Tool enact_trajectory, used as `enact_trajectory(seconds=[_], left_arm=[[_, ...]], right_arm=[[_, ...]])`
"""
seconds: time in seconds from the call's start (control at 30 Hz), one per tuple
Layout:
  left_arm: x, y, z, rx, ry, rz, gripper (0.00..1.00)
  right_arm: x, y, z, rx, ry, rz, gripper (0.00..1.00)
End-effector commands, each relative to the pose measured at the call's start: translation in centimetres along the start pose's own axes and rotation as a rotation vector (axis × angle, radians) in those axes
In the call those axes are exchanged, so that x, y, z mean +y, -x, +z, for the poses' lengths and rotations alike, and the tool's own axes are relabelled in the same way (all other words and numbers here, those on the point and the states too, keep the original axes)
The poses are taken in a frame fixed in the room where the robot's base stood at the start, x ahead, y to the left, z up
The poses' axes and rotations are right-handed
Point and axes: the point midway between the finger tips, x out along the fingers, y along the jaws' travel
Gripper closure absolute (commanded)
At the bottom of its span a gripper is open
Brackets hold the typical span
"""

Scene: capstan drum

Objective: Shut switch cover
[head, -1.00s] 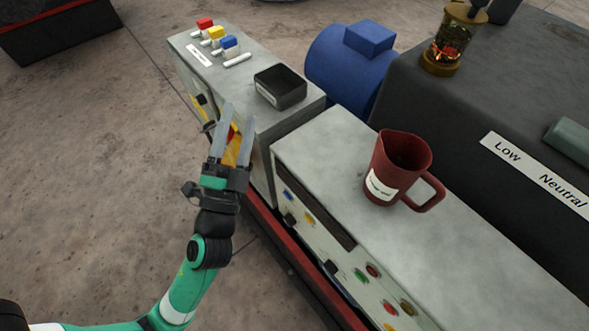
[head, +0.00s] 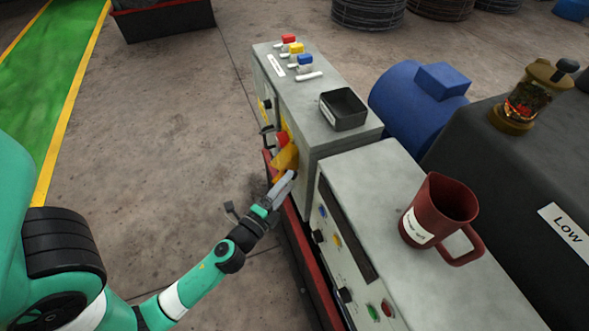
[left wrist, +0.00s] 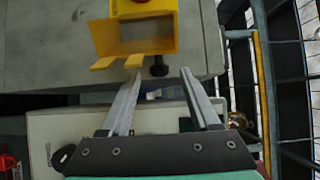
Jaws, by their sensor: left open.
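The yellow switch cover (head: 286,160) juts out from the front face of the grey control cabinet (head: 318,150). A red part (head: 281,140) shows just above it. In the left wrist view the cover (left wrist: 107,38) is a yellow bracket with two prongs, ahead of my fingers and a little left. My left gripper (head: 284,186) is open and empty, with its fingertips just below the cover. In the left wrist view its fingers (left wrist: 161,73) stand apart, with a dark knob (left wrist: 159,69) seen between the tips. I cannot tell whether a finger touches the cover. My right gripper is not in view.
A black tray (head: 343,108) and small coloured switches (head: 295,48) sit on the cabinet top. A red mug (head: 437,213) stands on the lower cabinet at right. A red rail (head: 317,268) runs along the base. The floor (head: 180,150) left of the cabinets is clear.

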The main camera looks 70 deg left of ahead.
Motion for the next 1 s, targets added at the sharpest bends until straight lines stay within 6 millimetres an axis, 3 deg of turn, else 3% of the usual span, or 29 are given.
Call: enact_trajectory(seconds=[0.1,0.2,0.53,0.9,1.0], left_arm=[[-0.3,-2.4,0.1,-0.002,-0.001,-0.001,0.37],[-0.1,-3.5,0.0,0.0,0.0,-0.001,0.37],[0.1,-4.1,0.0,0.001,0.0,0.0,0.37],[0.1,-4.1,0.0,0.001,0.0,0.0,1.0],[0.0,-4.1,0.0,0.001,0.0,0.0,1.0]], right_arm=[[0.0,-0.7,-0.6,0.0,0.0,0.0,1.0],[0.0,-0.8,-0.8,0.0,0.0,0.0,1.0],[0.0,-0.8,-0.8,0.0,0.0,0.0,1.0],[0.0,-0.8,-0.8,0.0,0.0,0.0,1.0],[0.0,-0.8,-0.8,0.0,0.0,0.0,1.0]])
